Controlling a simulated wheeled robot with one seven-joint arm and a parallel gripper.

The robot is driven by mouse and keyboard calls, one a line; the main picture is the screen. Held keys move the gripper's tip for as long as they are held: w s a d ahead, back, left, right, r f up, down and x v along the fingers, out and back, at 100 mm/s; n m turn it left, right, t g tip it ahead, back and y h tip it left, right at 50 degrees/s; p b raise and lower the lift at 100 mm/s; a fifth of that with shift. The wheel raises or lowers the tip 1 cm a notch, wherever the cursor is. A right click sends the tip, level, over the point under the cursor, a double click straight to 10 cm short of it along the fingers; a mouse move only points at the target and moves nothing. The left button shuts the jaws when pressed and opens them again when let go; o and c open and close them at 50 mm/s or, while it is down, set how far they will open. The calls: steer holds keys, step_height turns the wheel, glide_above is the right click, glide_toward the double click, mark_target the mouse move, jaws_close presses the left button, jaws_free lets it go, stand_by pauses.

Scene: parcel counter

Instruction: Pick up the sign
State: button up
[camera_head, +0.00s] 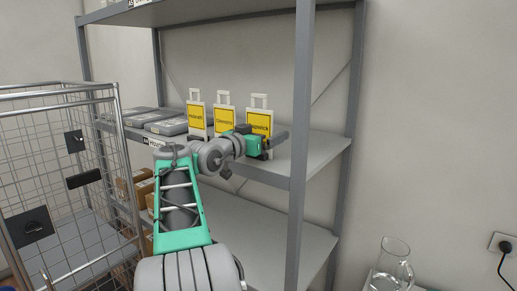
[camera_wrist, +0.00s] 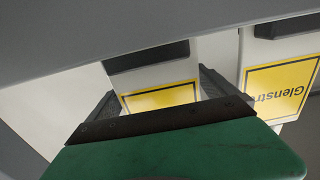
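Three white signs with yellow panels and handle-like tops stand in a row on the middle shelf: the left sign (camera_head: 196,118), the middle sign (camera_head: 224,114) and the right sign (camera_head: 260,121). My gripper (camera_head: 270,143) is at the lower front of the right sign and hides its base. In the wrist view my gripper (camera_wrist: 156,84) has its fingers spread, with the right sign (camera_wrist: 160,97) in line with the gap between them. I see no firm contact. The neighbouring sign (camera_wrist: 281,85) shows upside down at the right, its lettering partly cut off.
The shelf rack has a grey front post (camera_head: 300,110) just right of my gripper and an upper shelf (camera_head: 200,10) above. Grey flat boxes (camera_head: 170,126) lie left of the signs. A wire roll cage (camera_head: 65,190) stands at left, a glass jug (camera_head: 392,265) at lower right.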

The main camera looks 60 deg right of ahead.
mark_target(260, 124)
steer(key=c, duration=1.3)
steer(key=shift+r, duration=0.15)
steer(key=shift+r, duration=0.25)
step_height(260, 124, up, 2)
steer(key=shift+r, duration=0.25)
steer(key=a+r, duration=0.3)
steer(key=a, duration=0.1)
steer(key=w+a+r+b, duration=0.1)
steer(key=a+r, duration=0.2)
steer(key=a, duration=0.2)
steer(key=w+a+r+b, duration=0.1)
steer(key=a+r, duration=0.2)
steer(key=a, duration=0.2)
steer(key=shift+w+r, duration=0.1)
steer(key=shift+r, duration=0.3)
